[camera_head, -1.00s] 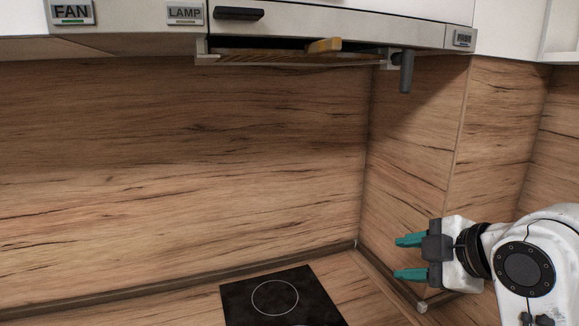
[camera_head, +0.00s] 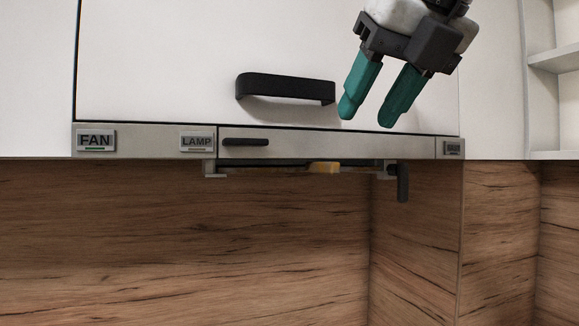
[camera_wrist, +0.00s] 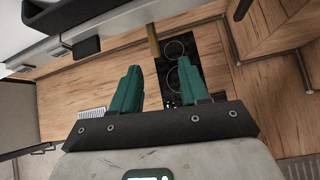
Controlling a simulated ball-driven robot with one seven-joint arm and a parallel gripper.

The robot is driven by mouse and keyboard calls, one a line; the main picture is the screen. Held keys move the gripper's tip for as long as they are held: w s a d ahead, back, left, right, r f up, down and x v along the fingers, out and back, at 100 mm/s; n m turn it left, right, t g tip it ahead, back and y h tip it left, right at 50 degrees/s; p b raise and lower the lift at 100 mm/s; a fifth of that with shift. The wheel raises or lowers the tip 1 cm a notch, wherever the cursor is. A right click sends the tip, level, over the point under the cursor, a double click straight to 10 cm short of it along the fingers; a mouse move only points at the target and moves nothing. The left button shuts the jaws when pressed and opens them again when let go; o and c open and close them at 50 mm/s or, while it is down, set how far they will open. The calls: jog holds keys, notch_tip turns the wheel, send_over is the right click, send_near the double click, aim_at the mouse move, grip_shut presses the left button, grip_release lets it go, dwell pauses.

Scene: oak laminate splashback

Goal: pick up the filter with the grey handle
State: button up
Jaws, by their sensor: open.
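Under the hood, a thin flat panel (camera_head: 280,168), possibly a filter, sits in a slot seen nearly edge-on. A yellow block (camera_head: 323,167) sticks out at its front edge. A dark grey handle-like piece (camera_head: 402,182) hangs at the slot's right end. I cannot tell whether it belongs to a filter. My gripper (camera_head: 367,115) is open and empty, in front of the white cabinet door, above the slot and left of the grey piece. Its two teal fingers point down. In the wrist view, the fingers (camera_wrist: 158,80) are apart with nothing between them.
The white cabinet door (camera_head: 160,60) has a black bar handle (camera_head: 285,87) left of my gripper. The hood front (camera_head: 330,146) carries FAN and LAMP labels. A black cooktop (camera_wrist: 174,52) lies below. The space below the hood is open, with a wooden splashback (camera_head: 200,250) behind.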

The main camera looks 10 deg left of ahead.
aim_at(326, 168)
jog(key=shift+n+h, duration=0.3)
jog(key=shift+n, duration=0.4)
jog(key=x, duration=0.2)
jog(key=a+p+x, duration=0.1)
jog(key=x, duration=0.2)
jog(key=p+x, duration=0.1)
jog(key=x, duration=0.2)
jog(key=shift+s+a, duration=0.15)
jog(key=shift+a, duration=0.2)
jog(key=shift+c, duration=0.2)
grip_shut()
jog(key=shift+r, duration=0.1)
